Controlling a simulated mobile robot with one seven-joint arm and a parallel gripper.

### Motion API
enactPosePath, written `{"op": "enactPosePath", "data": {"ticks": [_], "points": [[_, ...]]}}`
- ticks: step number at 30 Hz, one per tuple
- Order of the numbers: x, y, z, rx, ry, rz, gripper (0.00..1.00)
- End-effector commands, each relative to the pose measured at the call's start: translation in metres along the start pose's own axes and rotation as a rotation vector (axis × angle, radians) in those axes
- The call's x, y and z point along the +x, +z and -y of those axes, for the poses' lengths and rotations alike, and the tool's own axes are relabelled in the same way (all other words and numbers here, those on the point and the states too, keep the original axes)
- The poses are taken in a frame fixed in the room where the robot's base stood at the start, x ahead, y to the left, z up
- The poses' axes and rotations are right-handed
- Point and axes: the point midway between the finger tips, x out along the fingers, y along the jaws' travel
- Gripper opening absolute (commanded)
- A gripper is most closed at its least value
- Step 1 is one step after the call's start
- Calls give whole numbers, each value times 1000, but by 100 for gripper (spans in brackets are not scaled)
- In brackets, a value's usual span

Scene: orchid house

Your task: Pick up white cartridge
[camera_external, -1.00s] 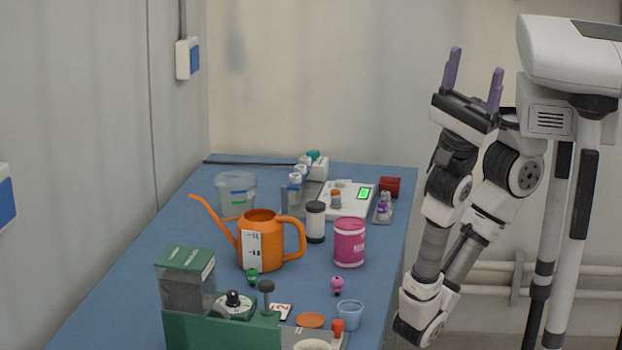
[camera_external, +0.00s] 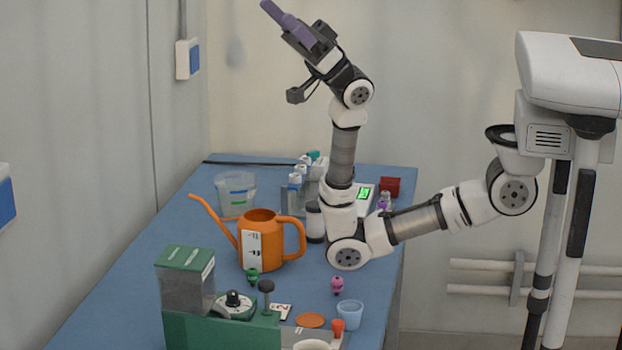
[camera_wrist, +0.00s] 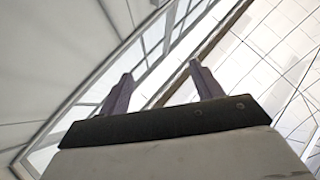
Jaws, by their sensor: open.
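A white cylinder with a dark cap and dark base (camera_external: 314,222), which looks like the white cartridge, stands upright on the blue table, right of the orange watering can (camera_external: 262,243). My lower arm partly covers its right side in the external view. My gripper (camera_external: 268,7) is raised high above the back of the table, pointing up and left, well away from the cylinder. In the wrist view my gripper (camera_wrist: 160,71) has its two purple fingers spread with nothing between them; only ceiling and roof frames show beyond.
My elbow hangs low over the table's right side. A clear tub (camera_external: 236,196), a rack with white-capped vials (camera_external: 296,182), a red box (camera_external: 389,187), a pink figure (camera_external: 338,284), a blue cup (camera_external: 350,315) and a green machine (camera_external: 220,331) stand around.

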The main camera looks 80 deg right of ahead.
Motion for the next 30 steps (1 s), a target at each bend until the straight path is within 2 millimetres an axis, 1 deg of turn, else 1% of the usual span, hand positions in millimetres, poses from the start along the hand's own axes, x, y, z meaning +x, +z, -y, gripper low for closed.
{"op": "enactPosePath", "data": {"ticks": [1,2,3,5,6,8,9,11,12,14,15,18,21,24,30], "points": [[-5,6,-39,-29,45,71,65],[-8,10,-60,-38,69,118,65],[-13,12,-88,-48,101,179,65],[-25,12,-130,-61,152,270,65],[-35,10,-156,-68,187,329,65],[-53,4,-193,-73,240,415,65],[-67,-3,-217,-75,278,471,65],[-90,-15,-249,-76,335,556,65],[-107,-25,-268,-74,373,609,65],[-134,-43,-293,-70,432,688,65],[-153,-56,-307,-65,471,739,65],[-198,-89,-330,-49,557,855,65],[-232,-117,-339,-31,623,940,65],[-258,-140,-342,-17,675,1004,65],[-301,-178,-339,8,758,1106,65]]}}
